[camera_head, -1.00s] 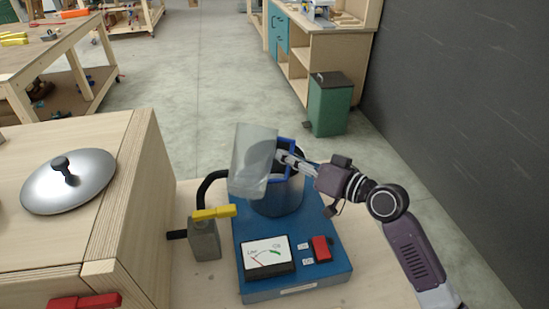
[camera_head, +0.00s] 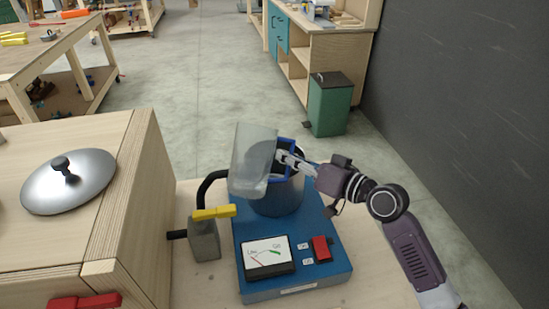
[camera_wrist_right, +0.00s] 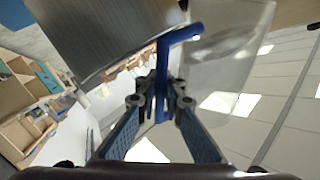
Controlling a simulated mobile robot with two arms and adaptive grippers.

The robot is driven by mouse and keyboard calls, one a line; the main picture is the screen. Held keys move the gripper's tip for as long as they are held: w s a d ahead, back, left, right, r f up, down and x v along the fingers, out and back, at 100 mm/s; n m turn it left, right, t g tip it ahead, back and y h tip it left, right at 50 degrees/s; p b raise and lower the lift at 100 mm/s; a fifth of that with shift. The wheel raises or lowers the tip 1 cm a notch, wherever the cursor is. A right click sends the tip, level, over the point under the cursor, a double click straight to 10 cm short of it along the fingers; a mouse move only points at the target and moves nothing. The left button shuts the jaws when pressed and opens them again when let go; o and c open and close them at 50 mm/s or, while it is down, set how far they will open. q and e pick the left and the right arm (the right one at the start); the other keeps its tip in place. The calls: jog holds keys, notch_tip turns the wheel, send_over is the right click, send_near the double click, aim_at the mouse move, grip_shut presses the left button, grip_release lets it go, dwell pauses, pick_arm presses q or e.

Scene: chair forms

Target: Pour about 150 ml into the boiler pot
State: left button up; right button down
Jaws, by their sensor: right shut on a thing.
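My right gripper (camera_head: 288,158) is shut on the blue handle (camera_wrist_right: 184,36) of a translucent jug (camera_head: 250,155). The jug is tilted above the boiler pot, partly in front of its opening. The boiler pot (camera_head: 277,200) is dark blue and stands on a blue base (camera_head: 293,230). The jug also shows in the right wrist view (camera_wrist_right: 235,65), with my right fingers (camera_wrist_right: 162,100) around its handle. I cannot tell whether liquid is flowing; the pot's inside is mostly hidden. My left gripper is not in view.
The base carries a white dial meter (camera_head: 267,254) and a red switch (camera_head: 321,248). A grey block with a yellow lever (camera_head: 214,212) stands left of the pot. A wooden box (camera_head: 120,190) with a silver lid (camera_head: 85,188) fills the left. A green bin (camera_head: 330,105) stands behind.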

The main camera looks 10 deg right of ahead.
aim_at(262, 162)
jog(key=shift+r, duration=0.1)
jog(key=shift+s+a+r+n+t+h+b, duration=0.1)
jog(key=shift+s+a+r+n+t+b, duration=0.35)
jog(key=shift+n+b, duration=0.5)
jog(key=shift+s+a+r+n+t+h+b, duration=0.1)
jog(key=shift+s+a+r+n+t+b, duration=0.1)
jog(key=shift+s+a+r+n+b, duration=0.5)
jog(key=shift+s+a+r+n+t+h+b, duration=0.15)
jog(key=shift+r+n+t+b, duration=0.2)
jog(key=shift+n+b, duration=0.75)
jog(key=shift+w, duration=0.1)
dwell(0.4)
